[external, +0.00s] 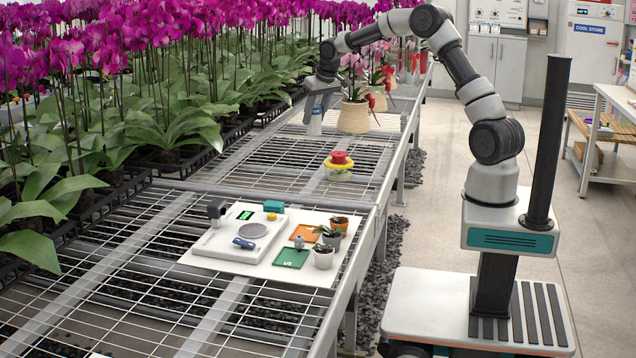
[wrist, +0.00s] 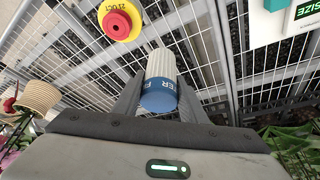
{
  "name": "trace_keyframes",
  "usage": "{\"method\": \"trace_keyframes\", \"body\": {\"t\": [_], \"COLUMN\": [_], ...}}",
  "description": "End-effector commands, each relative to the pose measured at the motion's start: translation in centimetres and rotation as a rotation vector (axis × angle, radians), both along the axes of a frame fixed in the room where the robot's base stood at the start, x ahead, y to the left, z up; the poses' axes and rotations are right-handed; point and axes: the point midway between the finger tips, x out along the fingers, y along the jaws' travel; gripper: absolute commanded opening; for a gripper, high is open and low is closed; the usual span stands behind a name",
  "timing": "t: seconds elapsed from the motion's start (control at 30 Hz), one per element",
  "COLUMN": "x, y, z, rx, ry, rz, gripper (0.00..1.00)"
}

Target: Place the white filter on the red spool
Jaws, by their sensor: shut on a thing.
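My gripper (external: 320,98) is shut on the white filter (external: 314,127) and holds it above the mesh bench. In the wrist view, the filter (wrist: 162,66) is a pale ribbed cylinder with a blue lettered band at the near end, between the fingers of my gripper (wrist: 160,92). The red spool (external: 339,158) is the round red piece on top of a yellow round piece on the mesh, to the right of and below the filter in the external view. In the wrist view the red spool (wrist: 118,24) is beyond the filter to the left, apart from it.
A potted pink orchid in a beige pot (external: 353,117) stands right beside my gripper. A white board (external: 325,270) with a scale (external: 240,231), colored cards and small potted plants lies nearer. Purple orchids (external: 120,90) line the left. Bare mesh surrounds the spool.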

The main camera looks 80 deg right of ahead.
Motion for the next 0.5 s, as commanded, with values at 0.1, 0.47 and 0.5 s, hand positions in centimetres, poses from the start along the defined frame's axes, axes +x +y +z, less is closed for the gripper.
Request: {"method": "trace_keyframes", "body": {"t": [0.1,0.47,0.5], "x": [-2.9,-6.5,-6.5], "y": [-4.5,-9.1,-9.1], "z": [0.6,-0.1,-0.7], "rx": [-0.001,-0.001,0.000], "ry": [-0.001,0.001,0.003], "rz": [-0.076,-0.156,-0.156], "gripper": [0.14,0.14,0.14]}}
